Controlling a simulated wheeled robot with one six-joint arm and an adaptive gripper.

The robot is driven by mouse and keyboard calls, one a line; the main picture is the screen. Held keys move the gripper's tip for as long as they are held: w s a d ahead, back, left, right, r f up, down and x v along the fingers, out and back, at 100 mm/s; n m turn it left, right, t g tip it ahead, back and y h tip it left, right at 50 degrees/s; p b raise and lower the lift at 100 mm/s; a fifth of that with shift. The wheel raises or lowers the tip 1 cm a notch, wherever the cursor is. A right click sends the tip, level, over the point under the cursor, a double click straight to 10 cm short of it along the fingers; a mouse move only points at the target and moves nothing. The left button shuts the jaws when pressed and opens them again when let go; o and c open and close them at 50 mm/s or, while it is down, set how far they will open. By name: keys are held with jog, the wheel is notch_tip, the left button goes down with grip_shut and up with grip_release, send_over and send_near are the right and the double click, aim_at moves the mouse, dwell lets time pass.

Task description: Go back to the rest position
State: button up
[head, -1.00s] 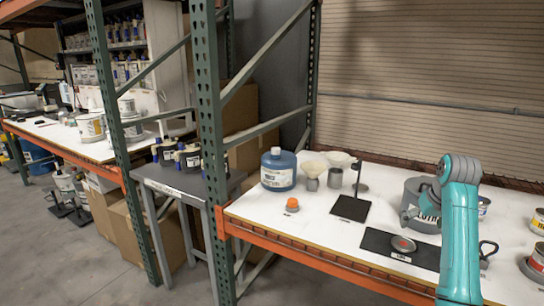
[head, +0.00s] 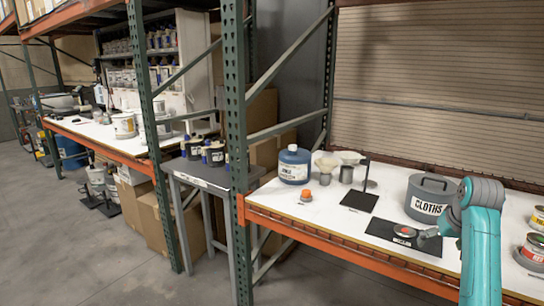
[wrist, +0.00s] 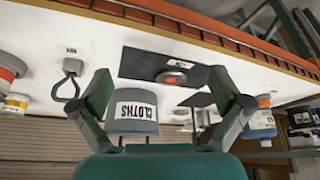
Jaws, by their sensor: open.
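My gripper (wrist: 161,78) is open, with its two fingers apart and nothing between them in the wrist view. In the head view my teal arm (head: 482,250) stands at the right and my gripper (head: 428,235) is partly hidden, in front of the grey CLOTHS can (head: 430,208). The can also shows between the fingers in the tilted wrist view (wrist: 133,122), apparently beyond them. A small red-topped round item (head: 405,232) lies on a black mat (head: 380,229) beside the gripper; it shows also in the wrist view (wrist: 171,77).
A blue jug (head: 294,167), an orange-capped item (head: 306,195), funnels and a black stand (head: 360,201) are left on the white shelf (head: 325,210). Cans (head: 533,247) stand at the far right. A green rack post (head: 236,150) and orange beam (head: 350,250) border the shelf.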

jog(key=s+a+f+t, duration=0.1)
jog(key=a+f, duration=0.1)
jog(key=f, duration=0.5)
jog(key=s+a+f, duration=0.1)
jog(key=a+f, duration=0.2)
jog(key=f, duration=0.4)
jog(key=s+a+f+t, duration=0.2)
jog(key=s+a+f, duration=0.5)
jog(key=s+f, duration=0.25)
jog(key=s+a+f+t, duration=0.2)
jog(key=s+a+f, duration=0.4)
jog(key=s+f, duration=0.35)
jog(key=s+a+r+n+t, duration=0.1)
jog(key=s+a, duration=0.3)
jog(key=s, duration=0.7)
jog(key=s+a+r+t, duration=0.1)
jog(key=s+a, duration=0.3)
jog(key=s, duration=0.6)
jog(key=s+a+r+n+t+y, duration=0.1)
jog(key=s+a+r+t, duration=0.1)
jog(key=s+r, duration=1.3)
jog(key=shift+s+a+t, duration=0.15)
jog(key=shift+s+t, duration=0.45)
jog(key=shift+s, duration=0.05)
jog(key=shift+r, duration=0.1)
